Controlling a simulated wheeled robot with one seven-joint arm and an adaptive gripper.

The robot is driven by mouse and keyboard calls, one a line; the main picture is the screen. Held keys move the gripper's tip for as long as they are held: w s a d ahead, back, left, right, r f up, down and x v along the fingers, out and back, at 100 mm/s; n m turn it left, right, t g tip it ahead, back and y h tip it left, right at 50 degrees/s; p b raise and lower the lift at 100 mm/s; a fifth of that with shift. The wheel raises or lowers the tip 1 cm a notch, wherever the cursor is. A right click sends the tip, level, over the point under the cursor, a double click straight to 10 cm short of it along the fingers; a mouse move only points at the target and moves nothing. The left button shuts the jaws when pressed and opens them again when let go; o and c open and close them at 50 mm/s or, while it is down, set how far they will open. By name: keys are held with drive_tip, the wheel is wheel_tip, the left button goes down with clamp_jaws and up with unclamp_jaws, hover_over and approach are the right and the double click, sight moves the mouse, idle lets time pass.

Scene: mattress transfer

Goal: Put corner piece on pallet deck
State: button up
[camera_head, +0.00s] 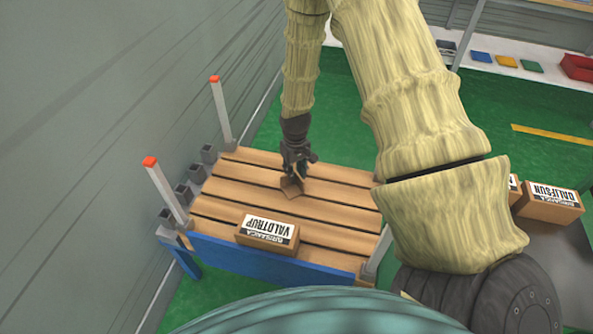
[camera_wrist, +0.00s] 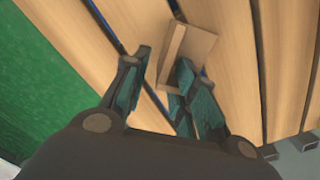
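The corner piece (camera_head: 291,187) is a small brown angled piece at the pallet deck, just below my gripper. In the wrist view the corner piece (camera_wrist: 201,46) shows its two flanges beyond the fingertips, close to the right finger, which hides part of it. Whether it rests flat on the slats or touches that finger, I cannot tell. The pallet deck (camera_head: 330,212) is made of wooden slats with dark gaps. My gripper (camera_head: 297,171) is low over the deck's middle. In the wrist view my gripper (camera_wrist: 163,62) has its fingers apart, with bare slats between them.
A labelled carton (camera_head: 267,233) lies at the deck's front edge. Orange-tipped posts (camera_head: 167,190) stand along the left side, near the grey wall (camera_head: 90,150). More cartons (camera_head: 548,202) stand at the right. The deck's right part is clear.

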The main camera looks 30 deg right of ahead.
wheel_tip(320, 180, up, 12)
drive_tip(key=shift+r+p, duration=0.15)
drive_tip(key=shift+p, duration=0.2)
idle(0.4)
idle(0.4)
